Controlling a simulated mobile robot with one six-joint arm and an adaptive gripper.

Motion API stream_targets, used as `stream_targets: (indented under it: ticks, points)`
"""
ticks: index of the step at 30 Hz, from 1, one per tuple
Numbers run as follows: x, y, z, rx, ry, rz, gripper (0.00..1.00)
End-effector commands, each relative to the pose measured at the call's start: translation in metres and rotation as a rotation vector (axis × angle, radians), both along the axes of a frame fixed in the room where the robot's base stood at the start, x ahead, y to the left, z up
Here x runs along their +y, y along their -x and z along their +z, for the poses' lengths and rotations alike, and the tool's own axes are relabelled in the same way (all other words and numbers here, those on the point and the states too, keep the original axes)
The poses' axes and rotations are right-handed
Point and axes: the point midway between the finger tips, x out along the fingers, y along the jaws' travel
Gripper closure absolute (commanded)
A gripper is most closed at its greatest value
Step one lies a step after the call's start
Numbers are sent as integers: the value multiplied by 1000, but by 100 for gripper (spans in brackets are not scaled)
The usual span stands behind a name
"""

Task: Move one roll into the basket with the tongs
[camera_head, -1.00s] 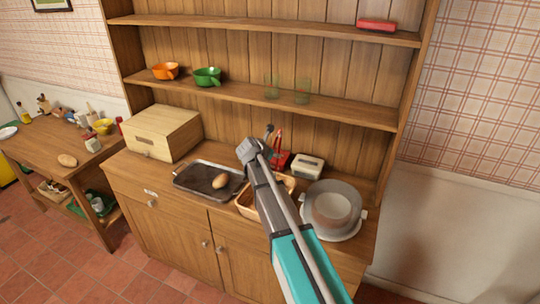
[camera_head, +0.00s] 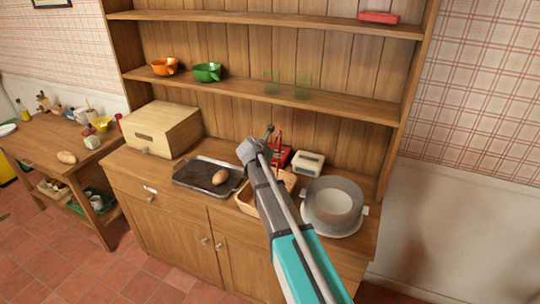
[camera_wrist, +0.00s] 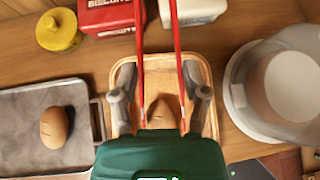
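My gripper (camera_wrist: 161,100) has its two grey fingers on either side of the red tongs (camera_wrist: 178,60), which it appears to hold between them. The tongs' two arms stand apart. The wooden basket (camera_wrist: 207,75) lies below. A brown roll (camera_wrist: 160,112) shows between the tongs' arms, over or in the basket, partly hidden by my green gripper body; I cannot tell whether the tongs touch it. Another roll (camera_wrist: 57,127) lies on the dark metal tray (camera_wrist: 20,110). In the head view my arm covers part of the basket (camera_head: 246,201); the tray roll (camera_head: 220,177) is clear.
A red biscuit tin (camera_wrist: 105,15) and a white box (camera_wrist: 195,10) stand behind the basket. A yellow-lidded jar (camera_wrist: 58,30) is back left. A clear round container (camera_wrist: 285,85) stands close on the right. A wooden bread box (camera_head: 162,128) is left of the tray.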

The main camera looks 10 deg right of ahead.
Motion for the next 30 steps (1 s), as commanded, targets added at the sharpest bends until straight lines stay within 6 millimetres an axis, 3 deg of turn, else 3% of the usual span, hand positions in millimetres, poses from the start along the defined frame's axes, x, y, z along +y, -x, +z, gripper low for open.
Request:
stream_targets:
  ticks: [14, 30]
  points:
    - [-1, 0, 3, 0, 0, -1, 48]
    - [-1, 0, 54, 0, 0, -1, 48]
